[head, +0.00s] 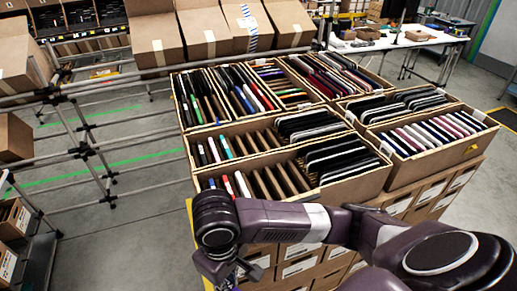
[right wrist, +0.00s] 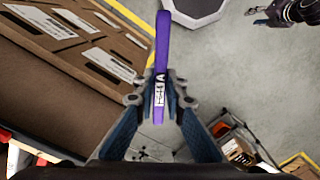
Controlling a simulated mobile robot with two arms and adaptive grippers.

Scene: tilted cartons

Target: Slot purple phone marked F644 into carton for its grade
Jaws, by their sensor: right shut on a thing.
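My right gripper (right wrist: 163,92) is shut on the purple phone (right wrist: 162,40), which stands out lengthwise past the fingertips. A white label with dark characters sits on the phone between the fingers; I cannot read it surely. In the head view my right gripper (head: 225,272) hangs low at the bottom edge, in front of the cartons, and the phone is mostly hidden there. Open cartons of upright phones fill the stand: front left (head: 345,193), front right (head: 432,163) and several behind. The front left carton shows empty slots between dividers. A dark gripper, apparently my left (right wrist: 287,12), shows small at upper right.
Closed brown boxes with white labels (head: 298,267) are stacked under the open cartons. A metal pipe rack (head: 90,150) stands at left. A white table (head: 395,40) is at the back right. Grey floor (head: 130,215) is clear between rack and stack.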

